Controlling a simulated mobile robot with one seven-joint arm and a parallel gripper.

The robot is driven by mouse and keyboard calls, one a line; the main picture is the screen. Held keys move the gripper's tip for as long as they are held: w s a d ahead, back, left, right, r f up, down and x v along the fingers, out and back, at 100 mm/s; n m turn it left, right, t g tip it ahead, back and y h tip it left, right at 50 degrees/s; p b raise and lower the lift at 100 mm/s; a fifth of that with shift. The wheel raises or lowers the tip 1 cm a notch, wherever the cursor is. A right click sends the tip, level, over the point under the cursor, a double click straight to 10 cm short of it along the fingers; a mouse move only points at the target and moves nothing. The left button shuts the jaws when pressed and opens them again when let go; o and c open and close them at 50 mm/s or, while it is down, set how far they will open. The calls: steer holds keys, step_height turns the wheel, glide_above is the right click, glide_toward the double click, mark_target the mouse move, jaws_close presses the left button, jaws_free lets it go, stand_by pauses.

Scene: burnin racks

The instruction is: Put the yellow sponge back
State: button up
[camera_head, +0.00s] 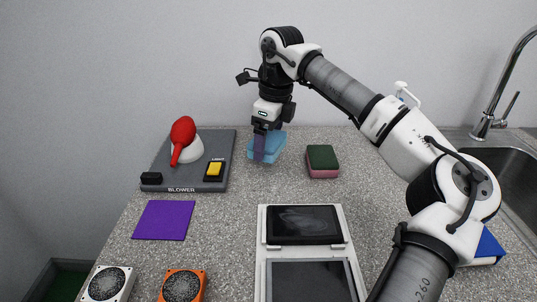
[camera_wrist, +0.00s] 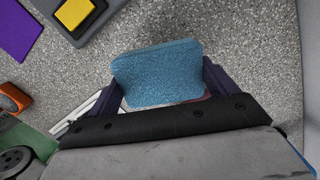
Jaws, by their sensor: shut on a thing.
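My gripper (camera_head: 260,152) is shut on a blue sponge (camera_head: 274,143), held above the counter behind the middle. In the wrist view the blue sponge (camera_wrist: 158,75) sits between the two dark purple fingers. No loose yellow sponge shows. The only yellow thing is a small yellow block (camera_head: 214,169) in a black frame on the grey blower tray (camera_head: 215,143); it also shows in the wrist view (camera_wrist: 73,13). I cannot tell whether it is a sponge or a switch. A sponge with a dark green top and pink base (camera_head: 322,161) lies right of my gripper.
A red and white blower (camera_head: 184,140) and a small black block (camera_head: 151,178) are on the tray. A purple mat (camera_head: 163,220), a white and an orange fan (camera_head: 182,286), and a white double-panel device (camera_head: 262,250) lie nearer. The sink (camera_head: 500,165) is at right.

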mark_target(268, 166)
steer(key=shift+f, duration=2.2)
steer(key=shift+f, duration=0.1)
steer(key=shift+f, duration=0.15)
steer(key=o, duration=0.7)
steer(key=r, duration=0.4)
steer(key=d+r, duration=0.1)
steer(key=r, duration=0.7)
steer(key=shift+s+d+r, duration=0.2)
steer(key=shift+s, duration=0.1)
